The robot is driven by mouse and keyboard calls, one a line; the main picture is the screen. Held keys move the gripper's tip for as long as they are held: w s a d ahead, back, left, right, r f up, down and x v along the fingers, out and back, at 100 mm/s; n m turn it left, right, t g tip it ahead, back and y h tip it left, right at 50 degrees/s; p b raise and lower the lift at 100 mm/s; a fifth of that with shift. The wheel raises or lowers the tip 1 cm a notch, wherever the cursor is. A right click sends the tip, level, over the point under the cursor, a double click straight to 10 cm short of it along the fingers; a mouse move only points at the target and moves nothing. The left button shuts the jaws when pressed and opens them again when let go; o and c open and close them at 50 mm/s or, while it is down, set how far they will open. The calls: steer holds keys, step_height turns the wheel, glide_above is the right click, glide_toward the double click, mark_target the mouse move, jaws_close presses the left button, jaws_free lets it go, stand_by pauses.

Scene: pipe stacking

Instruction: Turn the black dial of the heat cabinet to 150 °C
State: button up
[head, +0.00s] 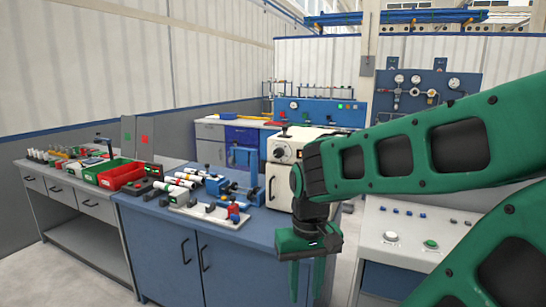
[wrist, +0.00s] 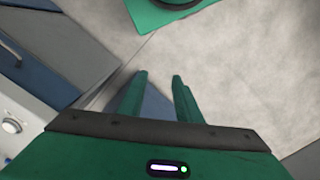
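The heat cabinet (head: 282,183) is a cream-white box at the right end of the blue workbench, in the middle of the head view. Its black dial (head: 282,152) is on the upper front; the scale and pointer are too small to read. My green arm hides the cabinet's right part. My gripper (head: 306,285) hangs pointing down, in front of and below the cabinet in the picture, apart from the dial. In the wrist view, the two green fingers (wrist: 158,85) are spread with nothing between them. The dial cannot be made out for certain in the wrist view.
The blue bench (head: 180,245) holds pipe parts, a blue vise-like device and a white fixture plate (head: 210,212). Red and green bins (head: 120,177) stand at left. A white panel (head: 410,225) with buttons is at right. Light floor lies below my gripper.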

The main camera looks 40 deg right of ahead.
mark_target(277, 153)
steer(key=o, duration=0.5)
steer(key=shift+s+r, duration=0.1)
steer(key=shift+s, duration=0.1)
steer(key=shift+o, duration=0.2)
steer(key=shift+s+d+r, duration=0.1)
steer(key=shift+d+r, duration=0.1)
steer(key=shift+d, duration=0.15)
steer(key=w+d+r+n+t+h, duration=0.2)
steer(key=w+d+n+h, duration=0.8)
steer(key=w+d, duration=1.35)
steer(key=w+d+r+n+t+h, duration=0.25)
steer(key=w+r+n, duration=0.25)
steer(key=w+n, duration=0.4)
steer(key=w+d+r+n+t+h, duration=0.1)
steer(key=w+r+n+t+h, duration=0.3)
steer(key=w+n, duration=0.5)
steer(key=w+d, duration=0.2)
steer(key=d, duration=0.1)
steer(key=w+d+m+g, duration=0.1)
steer(key=w+d, duration=0.1)
steer(key=d, duration=0.1)
steer(key=w+d+r+m, duration=0.1)
steer(key=w+d, duration=0.1)
steer(key=d, duration=0.1)
steer(key=shift+d+g, duration=0.15)
steer(key=shift+g, duration=0.1)
